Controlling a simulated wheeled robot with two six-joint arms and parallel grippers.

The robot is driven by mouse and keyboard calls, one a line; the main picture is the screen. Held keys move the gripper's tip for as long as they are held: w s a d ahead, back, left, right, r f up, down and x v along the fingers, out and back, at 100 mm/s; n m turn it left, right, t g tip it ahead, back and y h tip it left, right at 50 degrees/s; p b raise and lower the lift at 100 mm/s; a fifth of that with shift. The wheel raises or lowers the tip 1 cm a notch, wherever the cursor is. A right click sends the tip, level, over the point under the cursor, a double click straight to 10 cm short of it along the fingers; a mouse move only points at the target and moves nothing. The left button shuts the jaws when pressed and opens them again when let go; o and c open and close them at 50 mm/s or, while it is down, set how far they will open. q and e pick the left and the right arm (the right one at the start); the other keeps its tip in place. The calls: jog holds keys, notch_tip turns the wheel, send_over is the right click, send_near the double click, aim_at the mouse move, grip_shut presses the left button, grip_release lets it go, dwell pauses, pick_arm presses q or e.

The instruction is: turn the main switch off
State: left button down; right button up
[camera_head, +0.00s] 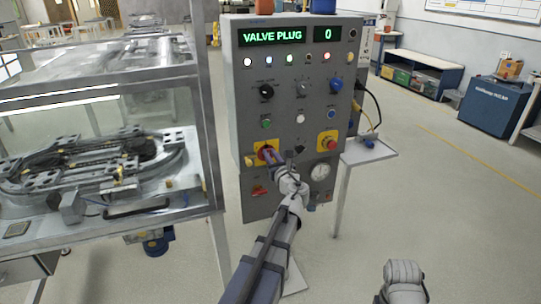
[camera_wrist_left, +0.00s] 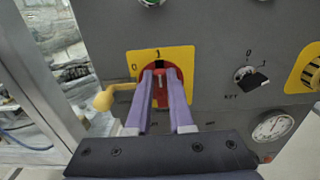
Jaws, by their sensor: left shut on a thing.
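The main switch is a red rotary handle on a yellow plate (camera_head: 258,160) low on the left of the grey control panel. In the left wrist view the yellow plate (camera_wrist_left: 183,58) carries a 0 mark at its left and an I mark at the top. The red handle (camera_wrist_left: 160,96) stands about upright, toward the I. My left gripper (camera_head: 269,154) reaches the switch from the front; in the left wrist view its two purple fingers (camera_wrist_left: 160,80) are shut on the handle, one on each side. They hide part of it. My right gripper is out of view.
A yellow lever (camera_wrist_left: 105,98) sticks out left of the switch. A key switch (camera_wrist_left: 252,79) and a gauge (camera_wrist_left: 272,126) are to the right. A red button on yellow (camera_head: 328,142) is further right. The panel display (camera_head: 272,36) reads VALVE PLUG. A glass-sided ring-track machine (camera_head: 100,200) stands left.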

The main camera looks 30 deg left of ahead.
pick_arm(q)
jog(key=shift+s, duration=0.1)
dwell(0.5)
jog(key=n, duration=0.4)
jog(key=s+f+n+b, duration=0.1)
jog(key=n, duration=0.3)
jog(key=a+n, duration=0.1)
jog(key=n, duration=0.4)
jog(key=shift+s+a+f, duration=0.1)
jog(key=shift+s+f, duration=0.1)
jog(key=shift+s+f+n+b, duration=0.1)
jog(key=shift+f+n+b, duration=0.15)
jog(key=shift+n, duration=0.95)
jog(key=shift+f+n+b, duration=0.15)
jog(key=shift+n+b, duration=0.15)
jog(key=shift+n, duration=0.9)
jog(key=c, duration=0.8)
grip_release()
